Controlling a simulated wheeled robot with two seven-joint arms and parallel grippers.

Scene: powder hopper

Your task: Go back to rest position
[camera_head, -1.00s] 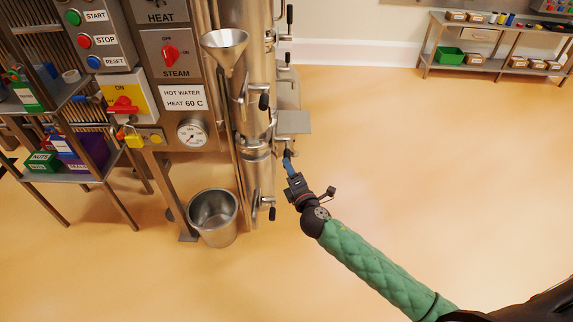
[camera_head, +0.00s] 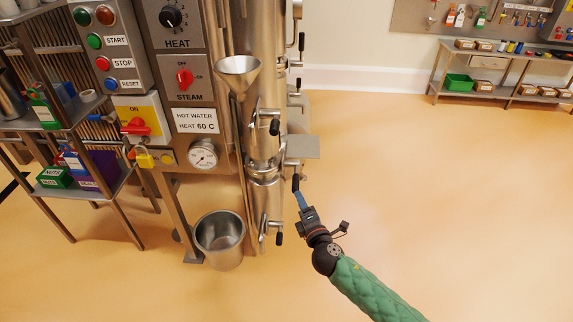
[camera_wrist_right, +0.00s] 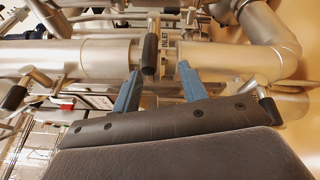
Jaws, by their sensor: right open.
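My right gripper (camera_head: 299,196) is beside the lower part of the steel hopper column (camera_head: 263,130), on a green-sleeved arm from the bottom right. Its blue fingers stand apart in the right wrist view (camera_wrist_right: 158,88). I cannot tell whether the fingers touch the handle. In the head view a black handle (camera_head: 296,184) is close to the fingertips. My left gripper is not in view.
A steel bucket (camera_head: 221,240) stands on the floor below the column. A small steel plate (camera_head: 303,147) juts out above my right gripper. A control panel (camera_head: 107,50) and a shelf (camera_head: 95,190) with boxes are at left.

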